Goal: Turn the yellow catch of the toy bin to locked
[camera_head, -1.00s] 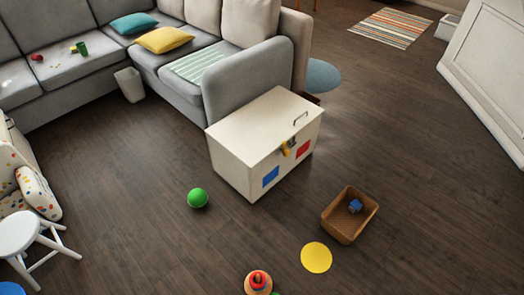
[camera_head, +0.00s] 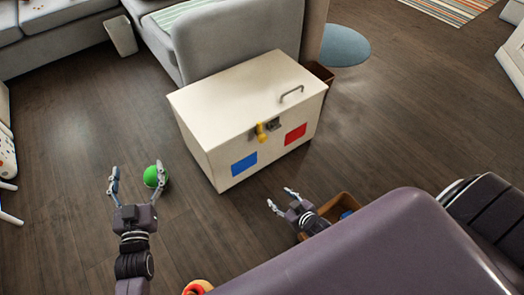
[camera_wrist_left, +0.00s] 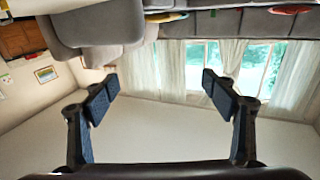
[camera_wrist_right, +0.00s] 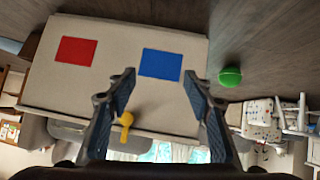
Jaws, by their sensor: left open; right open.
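The toy bin (camera_head: 245,110) is a cream chest with a closed lid, a blue square and a red square on its front. Its yellow catch (camera_head: 261,133) sits at the top of the front, between the squares, beside a grey metal plate. The catch also shows in the right wrist view (camera_wrist_right: 126,121), seen between the fingers near the left one. My right gripper (camera_head: 280,198) is open and empty, in front of the bin and apart from it. My left gripper (camera_head: 126,170) is open and empty, left of the bin. The left wrist view shows only its open fingers (camera_wrist_left: 165,88) and the room.
A green ball (camera_head: 154,176) lies on the floor by my left gripper. The grey sofa (camera_head: 235,40) stands behind the bin.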

